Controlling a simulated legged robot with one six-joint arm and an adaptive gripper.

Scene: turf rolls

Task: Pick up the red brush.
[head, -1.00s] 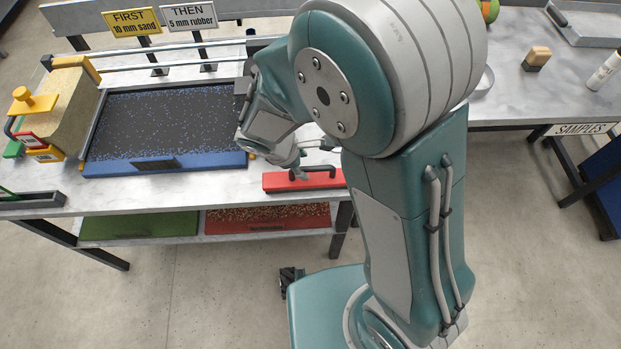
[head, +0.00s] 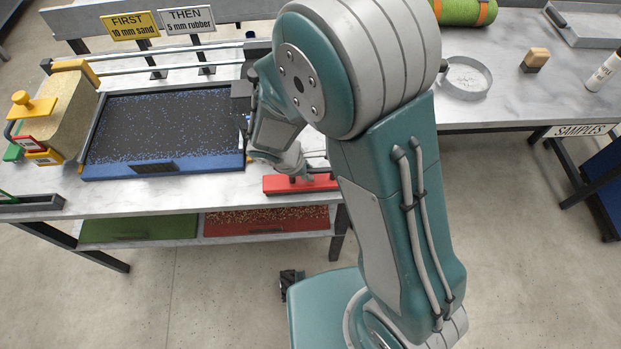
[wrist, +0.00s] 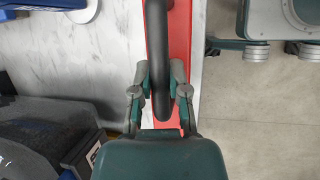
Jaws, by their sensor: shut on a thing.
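The red brush (head: 305,184) lies at the front edge of the table, right of the dark tray. Its black arched handle (wrist: 162,70) runs along its top in the wrist view, over the long red body (wrist: 180,40). My gripper (wrist: 160,92) is shut on the handle, with one grey finger on each side. In the head view my gripper (head: 297,172) is over the brush, and my arm hides part of the handle. The brush appears to rest on the table; I cannot tell whether any gap lies beneath it.
A blue-framed tray of dark speckled fill (head: 165,125) lies left of the brush, with a sand hopper (head: 55,115) at its far left. Shelf trays, green (head: 138,228) and red (head: 265,221), sit below. A round dish (head: 466,78) and green roll (head: 468,12) are at right.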

